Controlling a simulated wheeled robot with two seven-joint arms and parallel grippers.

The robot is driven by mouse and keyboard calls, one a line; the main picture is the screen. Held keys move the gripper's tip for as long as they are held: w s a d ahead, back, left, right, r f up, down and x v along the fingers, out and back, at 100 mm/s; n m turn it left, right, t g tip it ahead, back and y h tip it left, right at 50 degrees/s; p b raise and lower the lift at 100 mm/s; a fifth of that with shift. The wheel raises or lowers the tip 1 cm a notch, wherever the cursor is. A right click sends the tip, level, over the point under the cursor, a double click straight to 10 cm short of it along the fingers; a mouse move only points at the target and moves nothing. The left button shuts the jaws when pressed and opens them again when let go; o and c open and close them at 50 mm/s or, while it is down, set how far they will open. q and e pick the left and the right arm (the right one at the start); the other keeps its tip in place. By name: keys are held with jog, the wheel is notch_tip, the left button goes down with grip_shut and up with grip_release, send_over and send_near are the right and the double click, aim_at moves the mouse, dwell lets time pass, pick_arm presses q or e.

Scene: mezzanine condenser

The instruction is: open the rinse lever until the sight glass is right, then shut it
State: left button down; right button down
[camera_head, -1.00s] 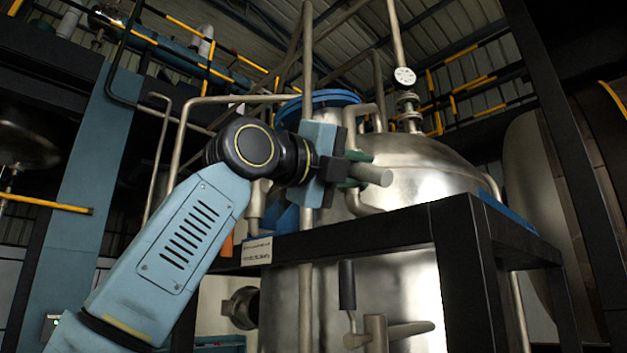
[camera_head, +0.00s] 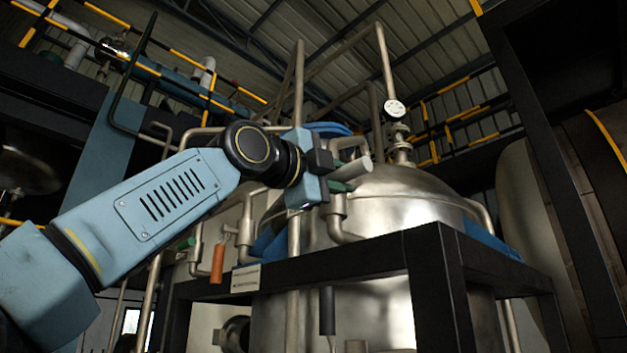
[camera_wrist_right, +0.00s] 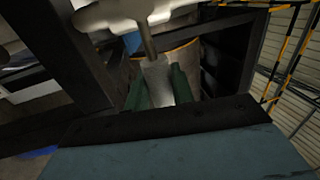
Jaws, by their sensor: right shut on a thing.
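My right gripper (camera_head: 335,176) reaches in from the left in the head view, in front of the steel vessel. The lever's pivot is hidden in the head view. I cannot make out a sight glass for certain. My left gripper is not in view.
A domed steel vessel (camera_head: 385,195) stands behind a black frame (camera_head: 350,257). A white round dial (camera_head: 395,108) tops a pipe fitting. An orange handle (camera_head: 217,262) and a black handle (camera_head: 327,310) hang nearby. A label (camera_head: 245,277) is on the frame.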

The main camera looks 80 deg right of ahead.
jog(key=shift+r, duration=0.15)
jog(key=c, duration=1.2)
grip_release()
jog(key=shift+c, duration=0.2)
jog(key=shift+w+a+f, duration=0.2)
jog(key=shift+w+a, duration=0.1)
jog(key=shift+a, duration=0.1)
jog(key=b+v, duration=0.2)
jog(key=v, duration=1)
jog(key=shift+a+b, duration=0.15)
jog(key=shift+b, duration=0.2)
jog(key=shift+w, duration=0.1)
